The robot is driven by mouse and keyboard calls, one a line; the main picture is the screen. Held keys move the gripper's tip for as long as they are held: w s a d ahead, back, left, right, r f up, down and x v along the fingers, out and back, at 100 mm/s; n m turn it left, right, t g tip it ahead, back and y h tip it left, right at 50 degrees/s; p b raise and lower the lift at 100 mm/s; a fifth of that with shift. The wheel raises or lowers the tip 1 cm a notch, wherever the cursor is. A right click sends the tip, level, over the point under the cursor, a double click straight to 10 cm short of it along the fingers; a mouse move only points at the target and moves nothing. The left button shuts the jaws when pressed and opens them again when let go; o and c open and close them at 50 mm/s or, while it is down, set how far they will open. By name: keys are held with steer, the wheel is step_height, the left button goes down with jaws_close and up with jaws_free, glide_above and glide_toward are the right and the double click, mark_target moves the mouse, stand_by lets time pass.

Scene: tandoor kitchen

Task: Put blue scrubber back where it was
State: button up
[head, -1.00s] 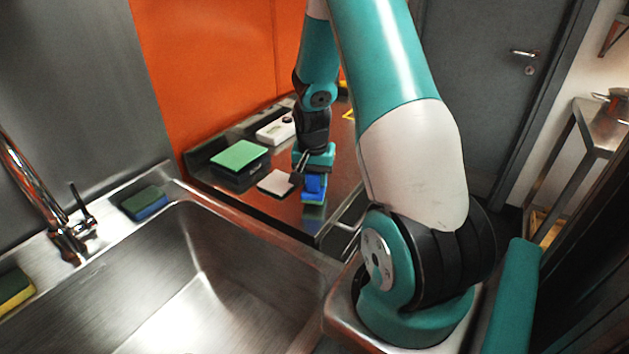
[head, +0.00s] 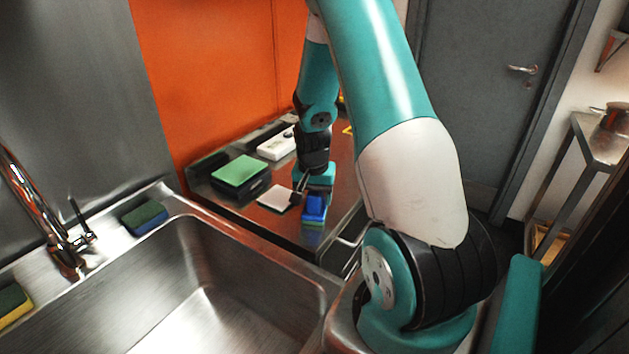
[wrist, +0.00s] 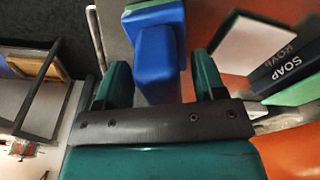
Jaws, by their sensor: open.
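The blue scrubber (head: 314,207) stands on the steel counter just past the sink, near the counter's front edge. In the wrist view the blue scrubber (wrist: 156,55) lies between the two teal fingers of my gripper (wrist: 163,80). The fingers are spread, with a visible gap on the right side; whether the left finger touches it I cannot tell.
A white-topped pad (head: 274,198) lies left of the scrubber. A dark box marked SOAP (wrist: 290,68) carries a green pad (head: 239,171). A white device (head: 276,146) lies behind. A blue-green sponge (head: 145,217) and a yellow-green sponge (head: 13,304) rest on the sink ledge.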

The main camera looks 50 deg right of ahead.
steer(key=r, duration=0.3)
steer(key=a+r+b, duration=0.1)
steer(key=r, duration=0.7)
steer(key=shift+s+a, duration=0.2)
steer(key=shift+s, duration=0.05)
steer(key=a+r+n+t+y, duration=0.1)
steer(key=a+r+n, duration=0.25)
steer(key=a, duration=0.65)
steer(key=a+r+n+y, duration=0.2)
steer(key=a+n, duration=0.3)
steer(key=a, duration=0.5)
steer(key=s+a+r+n+g+y, duration=0.1)
steer(key=s+a+r+n, duration=0.3)
steer(key=s+a+n, duration=0.7)
steer(key=s+a+y, duration=0.1)
steer(key=s+a, duration=0.2)
steer(key=a, duration=0.2)
steer(key=shift+s+a+g, duration=0.2)
steer(key=shift+s+g, duration=0.05)
steer(key=shift+g, duration=0.05)
